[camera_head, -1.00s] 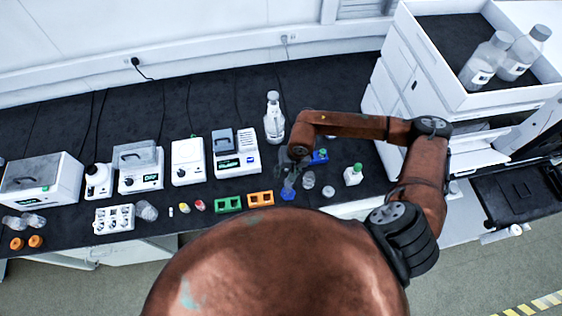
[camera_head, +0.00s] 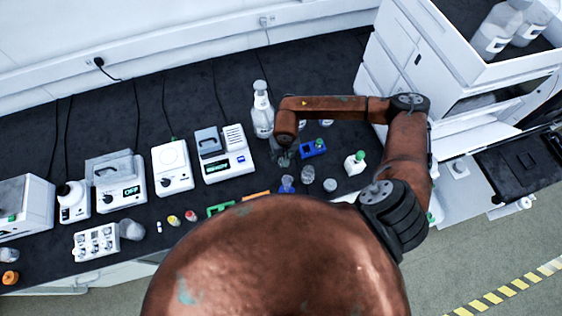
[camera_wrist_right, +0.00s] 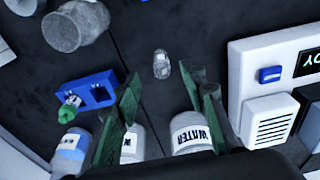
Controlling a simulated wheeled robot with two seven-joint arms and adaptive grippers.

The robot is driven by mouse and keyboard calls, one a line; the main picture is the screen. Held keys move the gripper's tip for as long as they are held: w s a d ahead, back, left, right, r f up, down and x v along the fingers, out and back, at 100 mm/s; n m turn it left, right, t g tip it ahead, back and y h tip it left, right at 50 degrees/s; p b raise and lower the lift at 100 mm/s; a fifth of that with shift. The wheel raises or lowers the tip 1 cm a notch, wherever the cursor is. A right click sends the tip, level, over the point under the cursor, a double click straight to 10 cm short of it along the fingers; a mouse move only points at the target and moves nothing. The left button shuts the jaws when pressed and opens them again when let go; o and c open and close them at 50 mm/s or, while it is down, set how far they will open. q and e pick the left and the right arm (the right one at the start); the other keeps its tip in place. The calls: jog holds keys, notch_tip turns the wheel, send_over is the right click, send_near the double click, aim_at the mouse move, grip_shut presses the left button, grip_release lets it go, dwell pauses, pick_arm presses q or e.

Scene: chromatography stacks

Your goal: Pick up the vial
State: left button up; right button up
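A small clear vial (camera_wrist_right: 161,65) stands or lies on the dark bench in the right wrist view; its pose is hard to tell. It shows between the fingertips of my right gripper (camera_wrist_right: 160,80), whose green fingers are apart with nothing held. In the head view the right gripper (camera_head: 283,158) is small and dark below the brown forearm, left of a blue rack (camera_head: 312,149); I cannot make out the vial there. The rack (camera_wrist_right: 95,90) also shows in the wrist view, left of the fingers, with a green-capped piece in it. My left gripper is not in view.
Water bottles (camera_wrist_right: 192,135) show behind the fingers. A glass beaker (camera_wrist_right: 75,25) is at upper left of the wrist view, and a white instrument (camera_wrist_right: 270,85) at right. In the head view, a blue beaker (camera_head: 287,184) and a green-capped bottle (camera_head: 355,163) are near the gripper.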

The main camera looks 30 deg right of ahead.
aim_at(281, 159)
jog(key=f, duration=0.2)
jog(key=w+f+p, duration=0.1)
jog(key=f, duration=0.2)
jog(key=shift+w+f, duration=0.1)
jog(key=shift+f, duration=0.15)
jog(key=shift+c, duration=0.5)
jog(key=c, duration=0.8)
